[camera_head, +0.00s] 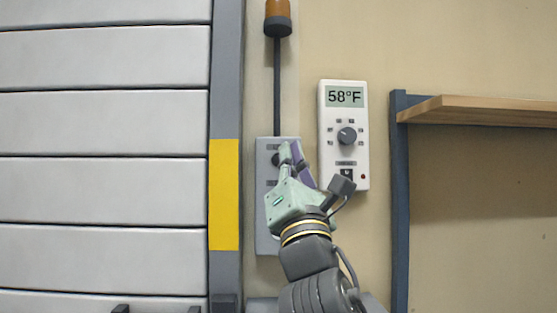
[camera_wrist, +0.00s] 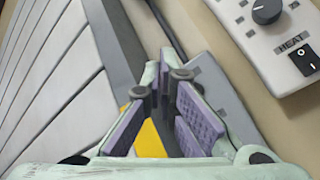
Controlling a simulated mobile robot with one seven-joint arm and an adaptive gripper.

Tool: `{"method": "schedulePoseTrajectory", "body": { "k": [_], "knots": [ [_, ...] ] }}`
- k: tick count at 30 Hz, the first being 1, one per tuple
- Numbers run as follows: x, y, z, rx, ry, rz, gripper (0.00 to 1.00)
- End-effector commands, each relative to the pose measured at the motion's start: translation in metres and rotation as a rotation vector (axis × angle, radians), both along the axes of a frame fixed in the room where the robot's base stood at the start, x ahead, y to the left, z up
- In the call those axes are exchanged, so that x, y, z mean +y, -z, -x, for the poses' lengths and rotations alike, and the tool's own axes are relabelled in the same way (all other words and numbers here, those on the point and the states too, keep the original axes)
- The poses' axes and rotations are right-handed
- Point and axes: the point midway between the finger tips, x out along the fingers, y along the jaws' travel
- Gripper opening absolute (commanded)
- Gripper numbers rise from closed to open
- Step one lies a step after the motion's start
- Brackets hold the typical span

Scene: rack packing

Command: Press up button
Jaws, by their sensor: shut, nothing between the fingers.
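A grey control box (camera_head: 267,220) is mounted on the wall beside the roll-up door, below a thin pole. A dark round button (camera_head: 275,160) shows near its top, just left of my fingertips. My gripper (camera_head: 291,152) is shut and empty, in front of the upper part of the box. I cannot tell whether it touches the box or the button. My fingers and hand hide the right and middle of the box.
A white thermostat (camera_head: 330,120) reading 58°F is on the wall close to the right of my gripper. A blue-framed wooden shelf (camera_head: 490,108) stands farther right. The white slatted door (camera_head: 100,130) and its grey-and-yellow post (camera_head: 224,195) are at left. An orange lamp (camera_head: 277,8) tops the pole.

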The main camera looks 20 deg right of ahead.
Motion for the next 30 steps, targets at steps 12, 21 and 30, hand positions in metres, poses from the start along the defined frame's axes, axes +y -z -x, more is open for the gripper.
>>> {"method": "schedulePoseTrajectory", "body": {
  "k": [12, 21, 30],
  "knots": [
    [-0.016, -0.001, -0.055, 0.001, -0.001, -0.001, 0.0],
    [-0.02, 0.0, -0.069, 0.001, -0.001, 0.0, 0.0],
    [-0.02, 0.0, -0.069, 0.0, -0.001, -0.001, 0.0]
  ]
}}
